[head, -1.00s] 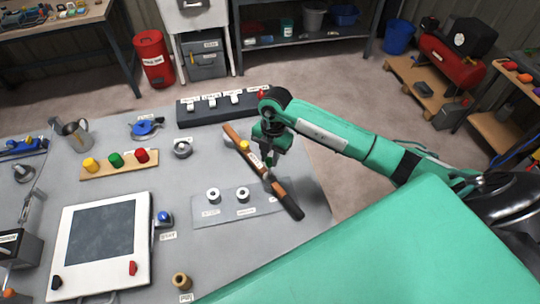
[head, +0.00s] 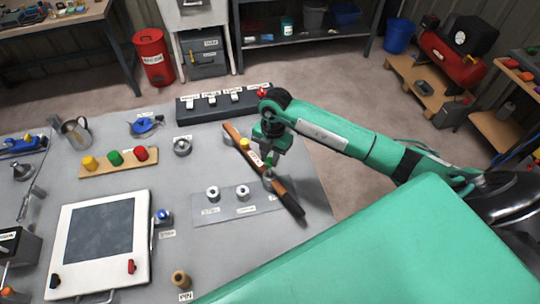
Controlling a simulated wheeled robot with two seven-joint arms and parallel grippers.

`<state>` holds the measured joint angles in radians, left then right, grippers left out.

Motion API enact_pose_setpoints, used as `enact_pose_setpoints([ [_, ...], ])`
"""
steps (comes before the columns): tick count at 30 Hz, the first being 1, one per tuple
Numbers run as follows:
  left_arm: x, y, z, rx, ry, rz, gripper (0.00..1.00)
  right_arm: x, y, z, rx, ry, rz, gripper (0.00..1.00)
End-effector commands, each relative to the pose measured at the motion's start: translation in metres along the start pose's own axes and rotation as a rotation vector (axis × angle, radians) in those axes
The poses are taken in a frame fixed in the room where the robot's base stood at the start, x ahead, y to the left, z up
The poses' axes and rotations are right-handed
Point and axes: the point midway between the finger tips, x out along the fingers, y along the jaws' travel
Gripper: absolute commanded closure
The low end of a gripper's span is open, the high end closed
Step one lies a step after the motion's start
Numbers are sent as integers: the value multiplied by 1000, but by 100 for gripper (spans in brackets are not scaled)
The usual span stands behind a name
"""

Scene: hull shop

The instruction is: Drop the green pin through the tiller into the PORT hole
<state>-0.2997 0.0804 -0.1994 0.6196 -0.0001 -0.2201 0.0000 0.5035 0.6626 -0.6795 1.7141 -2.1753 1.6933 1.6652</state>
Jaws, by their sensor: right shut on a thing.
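The green pin (head: 115,158) stands in a wooden rack (head: 93,171), between a yellow pin (head: 90,163) and a red pin (head: 141,153). The tiller (head: 287,194) is a long wooden bar with a dark end, lying slantwise across the right part of a grey plate (head: 223,216). My right gripper (head: 270,162) is at the tiller's middle and shut on it; the contact is partly hidden. Two pale ringed holes (head: 213,193) (head: 243,193) show on the plate, left of the tiller. Their labels are too small to read. My left gripper is not in view.
A white framed panel (head: 141,246) stands at the lower left. A brass-coloured piece (head: 180,279) labelled PIN stands near the front. A dark switch strip (head: 224,106) lies at the back. A metal jug (head: 76,134) stands behind the rack. Bench between rack and plate is mostly clear.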

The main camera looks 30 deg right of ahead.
Motion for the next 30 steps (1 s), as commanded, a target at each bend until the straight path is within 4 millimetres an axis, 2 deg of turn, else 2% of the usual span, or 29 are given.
enact_pose_setpoints([
  [17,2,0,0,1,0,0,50,3,0,1,0,0,0,100],
  [30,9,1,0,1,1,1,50,13,0,2,0,0,-1,100],
])
